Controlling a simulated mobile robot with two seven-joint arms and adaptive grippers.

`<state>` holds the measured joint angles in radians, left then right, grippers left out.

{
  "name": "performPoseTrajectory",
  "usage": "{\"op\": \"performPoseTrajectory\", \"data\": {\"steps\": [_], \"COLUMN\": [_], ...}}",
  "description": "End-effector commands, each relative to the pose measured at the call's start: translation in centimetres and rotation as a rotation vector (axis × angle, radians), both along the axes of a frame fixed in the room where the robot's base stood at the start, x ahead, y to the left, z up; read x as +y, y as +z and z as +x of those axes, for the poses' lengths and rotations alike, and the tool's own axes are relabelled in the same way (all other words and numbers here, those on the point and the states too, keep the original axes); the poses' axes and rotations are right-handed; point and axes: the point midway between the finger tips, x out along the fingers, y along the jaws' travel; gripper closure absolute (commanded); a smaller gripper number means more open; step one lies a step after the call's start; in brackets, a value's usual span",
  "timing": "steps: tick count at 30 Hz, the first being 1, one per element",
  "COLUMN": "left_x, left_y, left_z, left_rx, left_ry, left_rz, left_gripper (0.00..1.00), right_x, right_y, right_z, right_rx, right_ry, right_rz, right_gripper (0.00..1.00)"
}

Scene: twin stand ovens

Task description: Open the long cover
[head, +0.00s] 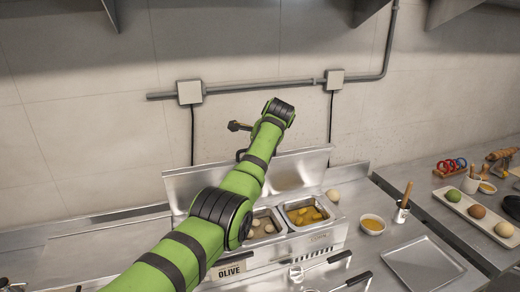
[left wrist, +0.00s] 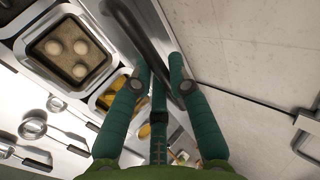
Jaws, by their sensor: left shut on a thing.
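The long cover (head: 300,168) is a wide stainless panel, raised and standing up behind the food wells in the head view. My green left arm crosses in front of its middle and hides part of it. A dark bar handle (left wrist: 138,38) shows in the left wrist view. My left gripper (left wrist: 163,72) has its teal fingers on either side of this handle and is shut on it. In the head view the fingertips are largely hidden by the arm. My right gripper is in neither view.
Below the cover are wells with pale round items (head: 263,225) and yellow pieces (head: 305,213). Utensils, a yellow bowl (head: 372,224) and a metal tray (head: 422,262) lie to the right. A conduit pipe (head: 260,88) runs along the wall behind.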

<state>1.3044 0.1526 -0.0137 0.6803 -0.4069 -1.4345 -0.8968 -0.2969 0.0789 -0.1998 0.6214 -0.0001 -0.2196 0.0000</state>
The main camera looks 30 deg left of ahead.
Motion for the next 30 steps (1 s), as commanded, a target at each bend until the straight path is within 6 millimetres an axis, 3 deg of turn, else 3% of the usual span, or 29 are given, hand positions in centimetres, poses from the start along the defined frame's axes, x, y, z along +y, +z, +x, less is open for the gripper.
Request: {"op": "performPoseTrajectory", "data": {"steps": [6,7,8,9,22,30], "left_x": [-0.1,-0.1,-0.1,-0.1,-0.4,-2.6], "left_y": [-0.1,-0.1,-0.1,-0.1,0.4,3.8], "left_z": [0.0,0.0,0.0,0.0,-0.2,-2.1], "left_rx": [0.002,0.002,0.002,0.002,0.001,-0.004], "left_ry": [-0.002,-0.002,-0.002,-0.002,-0.001,-0.002], "left_rz": [-0.002,-0.002,-0.002,-0.002,-0.001,-0.001], "left_gripper": [1.00,0.74,0.62,0.57,0.57,0.57], "right_x": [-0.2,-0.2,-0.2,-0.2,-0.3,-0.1], "right_y": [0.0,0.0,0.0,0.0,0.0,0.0], "right_z": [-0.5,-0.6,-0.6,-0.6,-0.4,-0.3], "right_rx": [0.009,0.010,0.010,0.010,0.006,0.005], "right_ry": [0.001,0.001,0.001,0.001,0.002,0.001], "right_rz": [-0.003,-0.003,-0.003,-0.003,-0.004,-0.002], "right_gripper": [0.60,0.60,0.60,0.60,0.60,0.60]}}
